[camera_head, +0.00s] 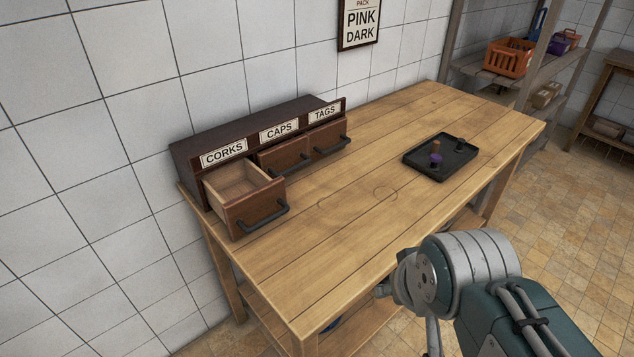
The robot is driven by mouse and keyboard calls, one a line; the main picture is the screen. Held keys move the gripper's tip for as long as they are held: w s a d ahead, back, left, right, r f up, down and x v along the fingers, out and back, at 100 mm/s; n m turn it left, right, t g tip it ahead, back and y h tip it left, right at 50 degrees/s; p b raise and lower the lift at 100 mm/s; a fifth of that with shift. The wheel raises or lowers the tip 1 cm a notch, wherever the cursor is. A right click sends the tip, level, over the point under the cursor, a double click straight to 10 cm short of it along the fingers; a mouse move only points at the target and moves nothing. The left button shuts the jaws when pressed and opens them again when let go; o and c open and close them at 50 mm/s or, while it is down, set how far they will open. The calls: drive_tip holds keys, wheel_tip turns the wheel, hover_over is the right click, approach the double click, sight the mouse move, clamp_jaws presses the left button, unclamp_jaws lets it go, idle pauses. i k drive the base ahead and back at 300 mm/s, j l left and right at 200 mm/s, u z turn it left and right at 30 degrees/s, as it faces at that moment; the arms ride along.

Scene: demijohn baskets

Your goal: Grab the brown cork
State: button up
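A small brown piece that looks like the brown cork (435,147) stands upright on the black tray (413,159) on the right part of the table. A purple piece (435,160) is just in front of it, and a dark grey piece (460,144) stands to its right. My arm reaches in from the lower right, below the table's front edge. Grey parts at its end, probably my gripper (405,295), show well apart from the tray. The fingertips are not clear, so I cannot tell whether it is open.
A dark drawer unit (258,127) stands against the tiled wall. Its CORKS drawer (251,207) is pulled out and looks empty; the CAPS (285,156) and TAGS (327,138) drawers look shut. The wooden table (345,235) is clear between unit and tray. A shelf holds an orange basket (509,58).

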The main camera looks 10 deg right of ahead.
sight(435, 148)
drive_tip(key=k+l, duration=0.15)
drive_tip(key=l, duration=0.25)
drive_tip(key=k+l+u, duration=0.1)
drive_tip(key=l, duration=0.3)
drive_tip(key=l+u, duration=0.35)
drive_tip(key=l, duration=1.1)
drive_tip(key=i+l+u, duration=0.3)
drive_tip(key=i+l, duration=0.5)
drive_tip(key=i, duration=0.2)
